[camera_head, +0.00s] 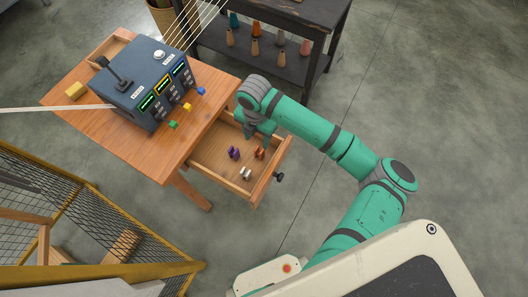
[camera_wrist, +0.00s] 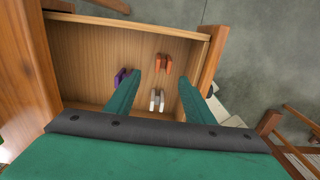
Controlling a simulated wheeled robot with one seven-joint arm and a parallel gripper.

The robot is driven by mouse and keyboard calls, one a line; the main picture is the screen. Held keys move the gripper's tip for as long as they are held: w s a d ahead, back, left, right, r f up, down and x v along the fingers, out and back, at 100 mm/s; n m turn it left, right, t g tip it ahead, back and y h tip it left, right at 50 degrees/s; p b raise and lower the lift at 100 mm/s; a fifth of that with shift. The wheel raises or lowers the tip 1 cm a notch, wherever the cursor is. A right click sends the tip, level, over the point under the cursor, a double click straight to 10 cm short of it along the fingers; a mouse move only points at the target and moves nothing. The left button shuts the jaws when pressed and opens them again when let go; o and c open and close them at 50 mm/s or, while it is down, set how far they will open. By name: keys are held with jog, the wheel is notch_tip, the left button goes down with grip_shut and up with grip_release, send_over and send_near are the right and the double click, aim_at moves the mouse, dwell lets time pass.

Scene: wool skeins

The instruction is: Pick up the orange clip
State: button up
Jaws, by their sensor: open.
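The orange clip (camera_head: 260,153) lies in an open wooden drawer (camera_head: 216,160); it also shows in the wrist view (camera_wrist: 163,66), toward the drawer's far part. A white clip (camera_wrist: 157,99) lies nearer my gripper, and a purple clip (camera_wrist: 121,77) lies to the left, partly hidden by a finger. In the wrist view my gripper (camera_wrist: 161,80) is open and empty, its two green fingers spread over the drawer. The orange clip appears between the finger lines, past the white clip. In the head view my gripper (camera_head: 262,135) is above the drawer's back right part.
The drawer walls (camera_wrist: 212,55) surround the clips closely. A wooden table (camera_head: 85,112) carries a grey control box (camera_head: 148,85) with colored plugs. A dark shelf (camera_head: 275,55) with several wool cones stands behind. A yellow-framed mesh structure (camera_head: 100,240) is at lower left.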

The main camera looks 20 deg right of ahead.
send_over(259, 152)
jog(key=f, duration=0.5)
jog(key=shift+w+a, duration=0.1)
jog(key=shift+a, duration=0.15)
jog(key=shift+s+d+f, duration=0.1)
jog(key=shift+d+f, duration=0.05)
jog(key=shift+f, duration=1.2)
jog(key=shift+s+d+f, duration=0.1)
jog(key=shift+d+f, duration=0.05)
jog(key=shift+f, duration=1.15)
jog(key=c, duration=1.1)
